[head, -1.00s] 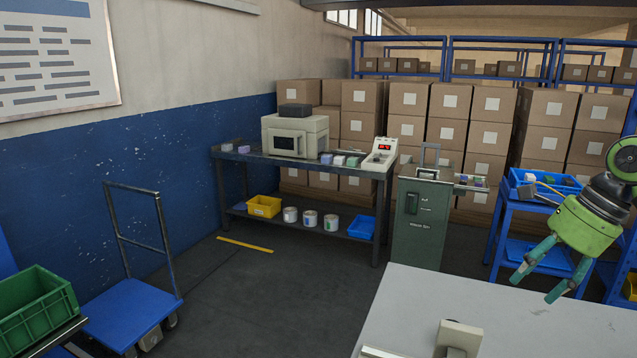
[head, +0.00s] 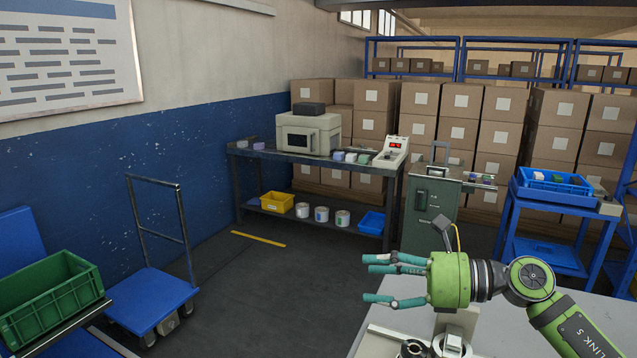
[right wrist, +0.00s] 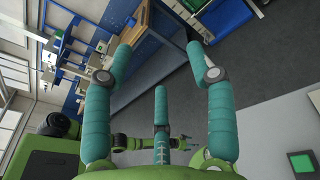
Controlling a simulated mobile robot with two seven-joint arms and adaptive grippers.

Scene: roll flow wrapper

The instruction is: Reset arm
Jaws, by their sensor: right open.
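My right gripper (head: 390,280) is in the lower right of the head view, with its green body and teal fingers pointing left. Its fingers are spread apart with nothing between them. My left gripper is not visible in the head view.
A pale fixture (head: 452,340) stands on the table below my right gripper. A green cabinet (head: 428,212) is behind it. A blue cart (head: 150,300) and a green crate (head: 50,295) are at left. A workbench (head: 300,165) stands at the back wall.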

